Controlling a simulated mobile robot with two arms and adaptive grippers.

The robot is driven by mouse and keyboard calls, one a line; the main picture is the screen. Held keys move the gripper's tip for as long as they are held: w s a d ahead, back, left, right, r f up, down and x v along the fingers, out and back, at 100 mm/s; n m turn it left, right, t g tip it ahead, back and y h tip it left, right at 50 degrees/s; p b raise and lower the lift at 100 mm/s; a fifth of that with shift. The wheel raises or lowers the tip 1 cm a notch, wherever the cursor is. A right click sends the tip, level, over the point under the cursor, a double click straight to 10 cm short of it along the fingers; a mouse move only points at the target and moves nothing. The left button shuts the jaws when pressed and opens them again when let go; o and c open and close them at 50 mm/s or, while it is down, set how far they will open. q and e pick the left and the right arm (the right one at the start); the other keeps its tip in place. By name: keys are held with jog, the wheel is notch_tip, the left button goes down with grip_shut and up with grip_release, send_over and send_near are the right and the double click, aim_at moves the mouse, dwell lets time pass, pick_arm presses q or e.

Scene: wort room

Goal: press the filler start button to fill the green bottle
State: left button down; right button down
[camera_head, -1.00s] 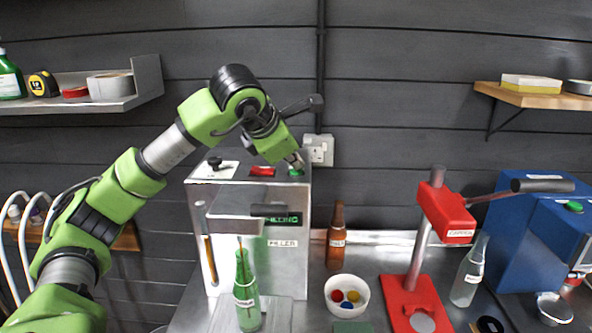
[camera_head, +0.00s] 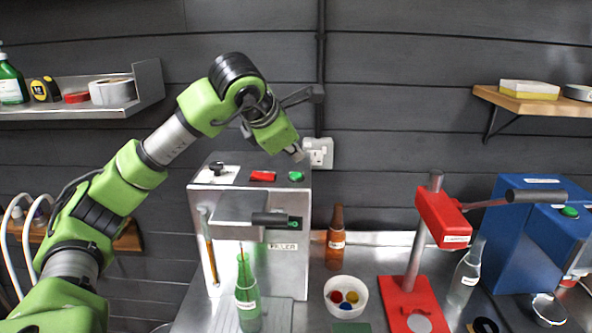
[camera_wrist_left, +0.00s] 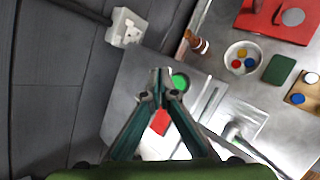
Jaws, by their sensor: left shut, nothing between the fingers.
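The filler (camera_head: 250,255) is a steel box with a green start button (camera_head: 296,176) and a red button (camera_head: 263,176) on top. My left gripper (camera_head: 299,155) is shut and empty, just above the green button with a gap between. In the left wrist view its fingertips (camera_wrist_left: 160,80) appear beside the green button (camera_wrist_left: 180,82). The green bottle (camera_head: 247,290) stands upright under the filler head (camera_head: 238,212), with the thin filling tube in its neck. Its liquid level is hard to tell. My right gripper is out of view.
A brown bottle (camera_head: 335,240) and a white bowl of coloured caps (camera_head: 331,300) stand right of the filler. A red capper (camera_head: 441,219), a clear bottle (camera_head: 466,275) and a blue machine (camera_head: 530,240) are further right. A wall socket (camera_head: 319,153) is behind my gripper.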

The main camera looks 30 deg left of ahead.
aim_at(295, 176)
pick_arm(q)
notch_tip(295, 176, up, 3)
jog(key=shift+r+p, duration=0.15)
jog(key=shift+p, duration=0.85)
